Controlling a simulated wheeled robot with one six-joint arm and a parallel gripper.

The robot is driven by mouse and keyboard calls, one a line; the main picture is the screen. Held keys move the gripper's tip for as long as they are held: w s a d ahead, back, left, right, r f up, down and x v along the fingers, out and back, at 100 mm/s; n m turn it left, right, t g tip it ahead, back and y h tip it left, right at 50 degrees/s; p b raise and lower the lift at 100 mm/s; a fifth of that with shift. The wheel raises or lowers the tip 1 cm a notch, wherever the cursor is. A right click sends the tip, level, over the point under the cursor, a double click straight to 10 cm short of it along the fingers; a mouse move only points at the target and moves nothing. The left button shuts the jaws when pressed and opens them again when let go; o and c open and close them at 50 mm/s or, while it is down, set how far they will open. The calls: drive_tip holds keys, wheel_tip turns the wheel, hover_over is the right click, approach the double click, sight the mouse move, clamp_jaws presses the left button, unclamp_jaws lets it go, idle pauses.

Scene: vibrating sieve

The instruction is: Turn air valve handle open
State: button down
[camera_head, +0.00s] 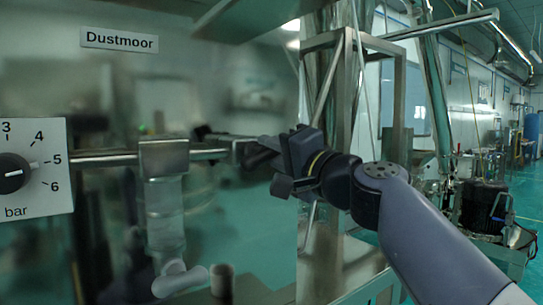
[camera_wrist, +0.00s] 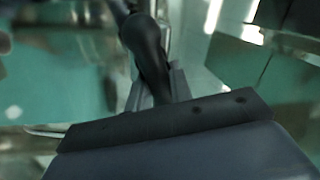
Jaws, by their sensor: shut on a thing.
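A metal pipe (camera_head: 105,158) runs sideways from the pressure dial through a square block (camera_head: 164,157) in the head view. The air valve handle is dark and mostly hidden behind my gripper at the pipe's right end; a dark bar, seemingly the handle (camera_wrist: 150,52), runs down between my fingers in the wrist view. My gripper (camera_head: 262,152) reaches in from the right and is shut on the handle. It shows in the wrist view as well (camera_wrist: 158,92). The handle's exact angle cannot be told.
A pressure dial (camera_head: 14,172) marked in bar is at the left edge. A shiny steel panel with a Dustmoor label (camera_head: 119,40) stands behind the pipe. A steel frame (camera_head: 345,90) stands close behind my arm.

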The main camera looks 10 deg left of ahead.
drive_tip(key=shift+f+m+t+h, duration=0.2)
drive_tip(key=shift+m+t, duration=0.1)
drive_tip(key=shift+m, duration=1)
drive_tip(key=shift+f+m+t+h, duration=0.1)
drive_tip(key=shift+m+t+h, duration=0.15)
drive_tip(key=shift+m, duration=1.05)
drive_tip(key=c, duration=1.3)
unclamp_jaws()
drive_tip(key=b+v, duration=0.2)
drive_tip(key=v, duration=0.8)
drive_tip(key=shift+s+d+f+b, duration=0.2)
drive_tip(key=shift+s+d+b, duration=0.05)
drive_tip(key=shift+d+b, duration=0.1)
drive_tip(key=shift+a, duration=0.1)
